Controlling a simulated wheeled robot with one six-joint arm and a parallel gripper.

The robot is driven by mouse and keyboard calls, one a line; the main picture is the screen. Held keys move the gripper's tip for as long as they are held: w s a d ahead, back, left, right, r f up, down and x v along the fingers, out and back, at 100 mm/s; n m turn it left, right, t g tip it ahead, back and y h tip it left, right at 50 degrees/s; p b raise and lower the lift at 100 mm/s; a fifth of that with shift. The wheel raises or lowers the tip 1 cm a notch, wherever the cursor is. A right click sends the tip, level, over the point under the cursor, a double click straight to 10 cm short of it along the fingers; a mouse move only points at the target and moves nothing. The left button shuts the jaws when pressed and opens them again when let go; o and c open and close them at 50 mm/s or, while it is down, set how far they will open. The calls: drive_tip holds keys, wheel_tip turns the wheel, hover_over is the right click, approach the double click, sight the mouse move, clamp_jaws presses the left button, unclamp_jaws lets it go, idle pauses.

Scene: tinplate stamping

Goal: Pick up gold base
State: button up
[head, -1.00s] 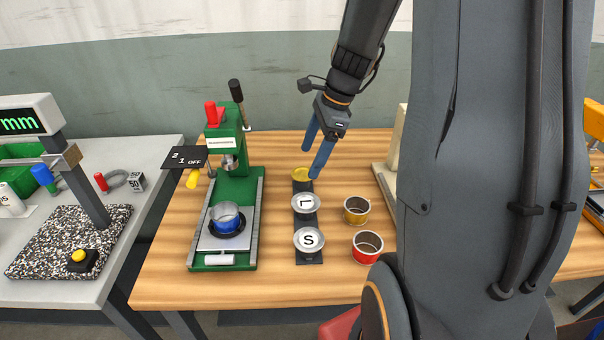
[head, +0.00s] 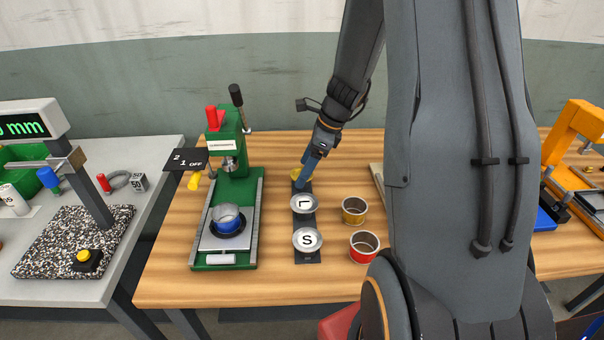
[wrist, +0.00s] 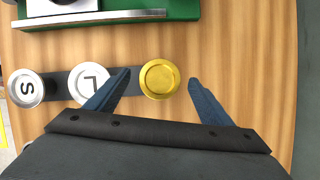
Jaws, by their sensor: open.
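The gold base (wrist: 159,79) is a shallow round gold disc on a dark strip (wrist: 58,84). In the wrist view it lies between the two blue fingers of my open gripper (wrist: 157,88), with a gap on both sides. The left finger passes close to or over the edge of the silver disc marked L (wrist: 88,85). In the head view my gripper (head: 305,178) hides most of the gold base (head: 295,174). I cannot tell how high the fingertips are above the strip.
A silver disc marked S (head: 307,240) lies at the strip's near end. A gold cup (head: 354,210) and a red cup (head: 365,246) stand to the right. Bare wood lies right of the gold base.

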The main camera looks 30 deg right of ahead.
drive_tip(key=c, duration=1.1)
